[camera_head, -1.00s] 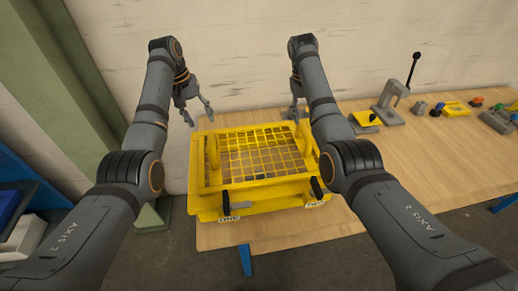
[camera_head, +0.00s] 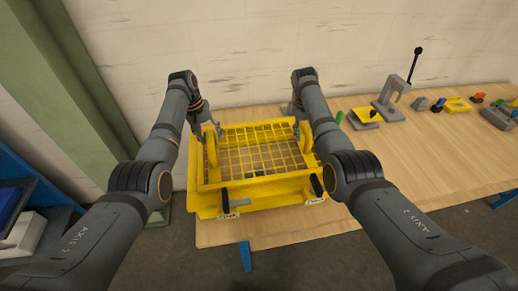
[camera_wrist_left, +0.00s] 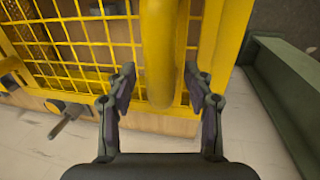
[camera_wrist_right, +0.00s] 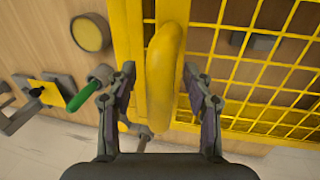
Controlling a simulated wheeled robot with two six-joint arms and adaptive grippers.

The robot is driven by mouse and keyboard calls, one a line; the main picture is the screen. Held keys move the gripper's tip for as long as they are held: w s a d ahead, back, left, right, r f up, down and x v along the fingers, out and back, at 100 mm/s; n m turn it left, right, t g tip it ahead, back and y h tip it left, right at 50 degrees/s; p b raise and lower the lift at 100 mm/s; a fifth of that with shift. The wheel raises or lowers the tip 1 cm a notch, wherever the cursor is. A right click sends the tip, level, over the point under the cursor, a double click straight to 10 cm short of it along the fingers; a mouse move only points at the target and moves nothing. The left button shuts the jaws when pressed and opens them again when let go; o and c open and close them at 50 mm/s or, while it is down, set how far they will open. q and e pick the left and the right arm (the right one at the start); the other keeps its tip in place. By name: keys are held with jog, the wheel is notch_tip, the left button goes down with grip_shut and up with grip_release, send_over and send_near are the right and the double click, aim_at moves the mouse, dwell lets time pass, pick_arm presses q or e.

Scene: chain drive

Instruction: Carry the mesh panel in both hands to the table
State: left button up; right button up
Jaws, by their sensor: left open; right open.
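The yellow mesh panel (camera_head: 262,158) lies on top of a yellow box-like frame (camera_head: 262,194) at the left end of the wooden table. It has an upright handle loop at each side. My left gripper (camera_head: 208,131) is open at the left handle; in the left wrist view its fingers (camera_wrist_left: 161,80) stand on either side of the handle bar (camera_wrist_left: 161,50). My right gripper (camera_head: 297,118) is open, mostly hidden by its arm in the head view; in the right wrist view its fingers (camera_wrist_right: 160,80) straddle the right handle (camera_wrist_right: 166,70).
The wooden table (camera_head: 410,160) runs right with clear surface in front. A grey press with a black lever (camera_head: 391,97) and several small parts stand along the back. A green-handled tool (camera_wrist_right: 84,94) lies close to the right gripper. A green post (camera_head: 60,75) stands at left.

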pick_arm(q)
jog(key=shift+s+r, duration=0.1)
pick_arm(e)
jog(key=shift+s+r, duration=0.1)
jog(key=shift+c, duration=0.2)
pick_arm(q)
jog(key=shift+c, duration=1.4)
pick_arm(e)
jog(key=shift+c, duration=1.3)
pick_arm(q)
grip_shut()
pick_arm(e)
grip_shut()
pick_arm(q)
jog(key=shift+r, duration=0.1)
pick_arm(e)
jog(key=shift+r, duration=0.15)
